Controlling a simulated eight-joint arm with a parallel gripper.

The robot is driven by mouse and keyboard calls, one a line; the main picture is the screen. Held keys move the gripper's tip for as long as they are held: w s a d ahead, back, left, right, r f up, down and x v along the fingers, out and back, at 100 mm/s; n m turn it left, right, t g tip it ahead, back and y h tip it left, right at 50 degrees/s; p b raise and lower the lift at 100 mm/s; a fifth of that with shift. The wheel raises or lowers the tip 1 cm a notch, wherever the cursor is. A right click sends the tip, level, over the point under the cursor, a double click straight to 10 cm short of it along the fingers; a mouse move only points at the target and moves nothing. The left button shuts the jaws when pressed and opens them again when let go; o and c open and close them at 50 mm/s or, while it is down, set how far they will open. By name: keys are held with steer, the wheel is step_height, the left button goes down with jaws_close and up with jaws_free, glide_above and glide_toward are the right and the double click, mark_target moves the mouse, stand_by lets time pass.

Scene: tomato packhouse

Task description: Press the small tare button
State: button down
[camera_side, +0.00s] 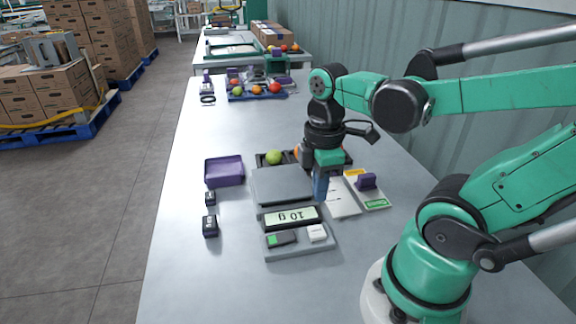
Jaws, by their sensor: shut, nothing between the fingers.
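A grey scale (283,184) stands on the table with a flat plate. Its lit display (291,217) seems to read 10 g. The panel on the display's near side carries two buttons: a wider dark one with a green part (281,238) and a smaller white one (317,232). Their labels are too small to read, so I cannot tell which is the tare button. My gripper (320,196) points down with its blue fingers shut and empty. It is over the right edge of the scale, farther back than the buttons and apart from them.
A purple tray (224,171) and two small dark blocks (210,226) lie left of the scale. A white card (342,198) and a purple-handled stamp (366,182) lie right. A dark crate with a green tomato (273,157) stands behind. The table's near left is clear.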

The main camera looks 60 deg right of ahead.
mark_target(316, 231)
steer(key=shift+f, duration=3.85)
steer(key=shift+f, duration=0.9)
steer(key=shift+r, duration=4.1)
